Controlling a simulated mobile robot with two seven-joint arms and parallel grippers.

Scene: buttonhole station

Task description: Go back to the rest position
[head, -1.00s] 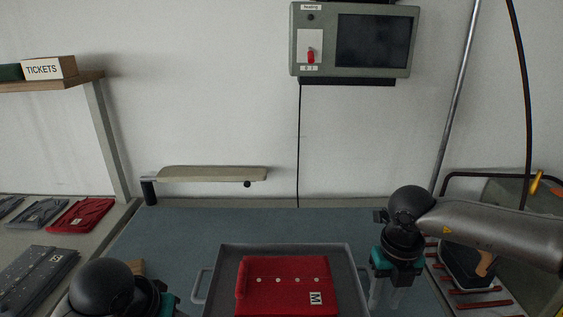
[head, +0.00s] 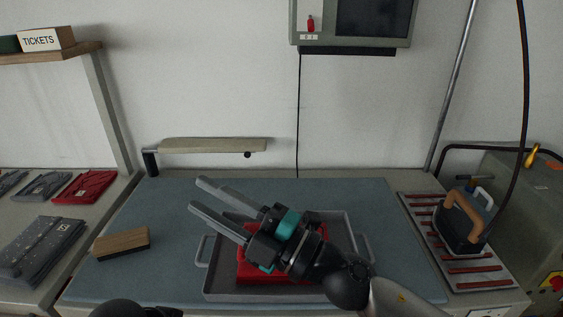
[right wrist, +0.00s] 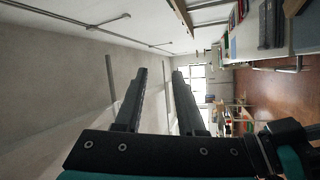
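My right gripper (head: 196,194) reaches across above the grey tray, its fingers apart and pointing to the upper left. In the right wrist view its two fingers (right wrist: 159,72) are spread with nothing between them. The red folded garment (head: 314,270) lies in the grey tray (head: 352,292), partly hidden by my right gripper and wrist. Of my left arm only a dark rounded part shows at the bottom edge; its gripper is out of the picture.
A wooden block (head: 121,242) lies on the blue mat (head: 395,230) at left. An iron (head: 462,222) stands on a red-barred rest (head: 470,270) at right. Folded garments (head: 40,250) lie on the left side table. A padded arm board (head: 212,145) is at the back.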

